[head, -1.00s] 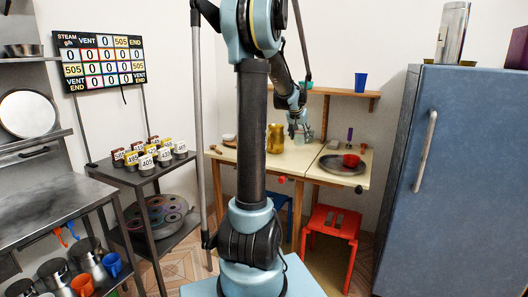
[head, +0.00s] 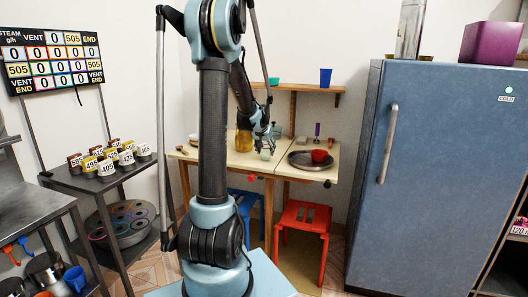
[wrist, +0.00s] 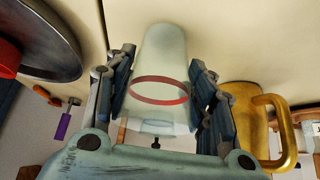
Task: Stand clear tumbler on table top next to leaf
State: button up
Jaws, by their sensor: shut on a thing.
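The clear tumbler (wrist: 165,55), pale with a red band, is held between the fingers of my gripper (wrist: 160,95) in the wrist view. In the head view my gripper (head: 265,138) is over the cream table top (head: 225,158), with the tumbler (head: 266,154) below it. It is near the seam with the right-hand panel, which looks like the leaf (head: 288,173). I cannot tell whether the tumbler's base touches the surface.
A gold mug (wrist: 245,115) stands close beside the gripper; it is partly hidden in the head view (head: 243,142). A grey round tray (head: 300,162) with a red bowl (head: 319,156) lies on the right panel. A shelf (head: 300,87) is above; the fridge (head: 430,170) stands right.

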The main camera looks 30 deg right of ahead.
jog(key=shift+f, duration=0.3)
jog(key=o, duration=1.1)
jog(key=shift+r, duration=0.1)
jog(key=v, duration=1.2)
jog(key=s+a+n+y, duration=0.1)
jog(key=s+a+n, duration=0.15)
jog(key=a, duration=1.05)
jog(key=s+a+f+n+y, duration=0.25)
jog(key=s+a, duration=0.45)
jog(key=a, duration=0.7)
jog(key=s+a+f+n, duration=0.1)
jog(key=s+a+f, duration=0.2)
jog(key=s+a, duration=0.1)
jog(key=s+a+f+n+g+y, duration=0.1)
jog(key=s+a+f+n, duration=0.1)
jog(key=s+a+f, duration=0.2)
jog(key=s+a+f+n+g, duration=0.1)
jog(key=s+a+f, duration=0.3)
jog(key=s, duration=0.5)
jog(key=shift+s+a+f+n+y, duration=0.15)
jog(key=shift+a+n, duration=0.15)
jog(key=shift+a, duration=0.15)
jog(key=shift+s+a+r+n+y, duration=0.1)
jog(key=shift+a+n, duration=0.2)
jog(key=shift+a, duration=0.2)
